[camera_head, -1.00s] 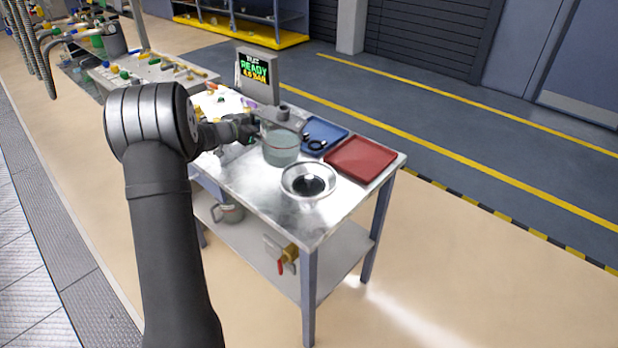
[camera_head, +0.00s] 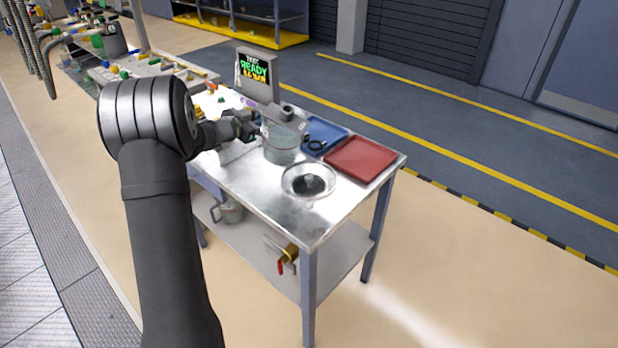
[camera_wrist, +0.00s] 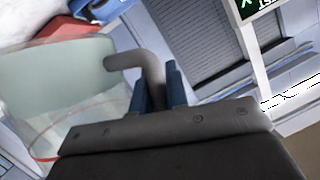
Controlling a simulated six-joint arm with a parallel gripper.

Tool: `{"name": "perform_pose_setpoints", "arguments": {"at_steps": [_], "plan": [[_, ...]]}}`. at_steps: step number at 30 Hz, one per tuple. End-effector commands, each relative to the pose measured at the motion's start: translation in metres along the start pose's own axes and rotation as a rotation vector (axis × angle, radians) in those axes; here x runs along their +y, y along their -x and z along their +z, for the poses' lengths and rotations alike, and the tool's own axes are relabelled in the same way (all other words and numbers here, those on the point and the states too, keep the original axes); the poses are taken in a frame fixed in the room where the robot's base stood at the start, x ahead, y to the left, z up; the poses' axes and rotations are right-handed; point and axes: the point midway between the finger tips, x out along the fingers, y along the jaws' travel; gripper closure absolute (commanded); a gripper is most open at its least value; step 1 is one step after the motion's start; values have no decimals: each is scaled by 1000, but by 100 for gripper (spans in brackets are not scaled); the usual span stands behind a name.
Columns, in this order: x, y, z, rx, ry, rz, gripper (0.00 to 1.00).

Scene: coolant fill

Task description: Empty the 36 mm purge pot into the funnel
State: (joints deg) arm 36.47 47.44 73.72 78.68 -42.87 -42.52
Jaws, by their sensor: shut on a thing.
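My gripper (camera_wrist: 158,88) is shut on the curved grey handle of the purge pot, a cloudy grey-green vessel (camera_wrist: 60,68) in the wrist view. In the head view the pot (camera_head: 291,127) is right of my wrist and looks tilted. A round steel bowl with a dark centre (camera_head: 310,182) sits nearer on the table. The pot's contents and any pouring are not clear.
A blue tray (camera_head: 324,128) and a red tray (camera_head: 365,158) lie right of the clear vessel. A lit screen (camera_head: 256,72) stands at the table's back. The table's front corner is bare.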

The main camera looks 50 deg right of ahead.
Motion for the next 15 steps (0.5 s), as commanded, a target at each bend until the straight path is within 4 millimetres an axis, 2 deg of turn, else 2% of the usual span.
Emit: {"name": "perform_pose_setpoints", "arguments": {"at_steps": [15], "plan": [[1, 6, -14, 26, -59, -27, 100]]}}
